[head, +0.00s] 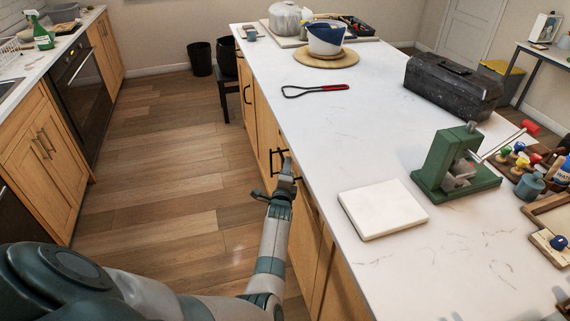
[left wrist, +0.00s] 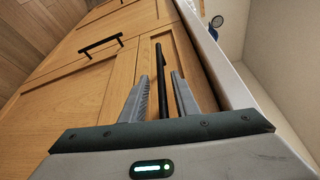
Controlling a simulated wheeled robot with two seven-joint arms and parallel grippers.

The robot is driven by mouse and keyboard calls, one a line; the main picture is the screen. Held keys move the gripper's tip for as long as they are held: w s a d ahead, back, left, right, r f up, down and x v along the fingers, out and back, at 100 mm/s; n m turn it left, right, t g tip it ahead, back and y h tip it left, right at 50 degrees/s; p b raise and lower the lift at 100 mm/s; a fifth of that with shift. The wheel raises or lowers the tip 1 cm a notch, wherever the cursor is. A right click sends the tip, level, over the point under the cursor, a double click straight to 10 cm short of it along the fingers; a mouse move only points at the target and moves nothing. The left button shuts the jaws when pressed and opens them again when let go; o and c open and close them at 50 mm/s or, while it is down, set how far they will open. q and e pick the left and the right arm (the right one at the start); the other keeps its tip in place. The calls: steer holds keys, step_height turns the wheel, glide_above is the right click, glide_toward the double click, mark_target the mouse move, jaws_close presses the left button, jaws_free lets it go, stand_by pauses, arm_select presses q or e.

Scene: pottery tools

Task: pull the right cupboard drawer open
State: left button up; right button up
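The cupboard drawer front (left wrist: 183,48) is a wooden panel just under the white counter edge. It looks flush with the cupboard. Its black bar handle (left wrist: 162,75) runs between the two fingers of my left gripper (left wrist: 162,88) in the left wrist view. The fingers are apart, one on each side of the bar, and I see no clear grip on it. In the head view my left gripper (head: 279,180) is at the side of the island by a black handle (head: 278,158), which it partly covers. My right gripper is not in view.
A second black handle (left wrist: 100,45) is on the wooden panel beside the drawer. The counter (head: 330,130) carries a white slab (head: 382,209), a green press (head: 455,165), a dark toolbox (head: 452,87) and a red-handled loop tool (head: 325,88). The wooden floor (head: 180,170) beside the island is clear.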

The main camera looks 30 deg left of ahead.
arm_select(q)
steer(key=shift+w, duration=0.15)
steer(key=shift+r, duration=0.1)
jaws_close()
steer(key=shift+a, duration=0.1)
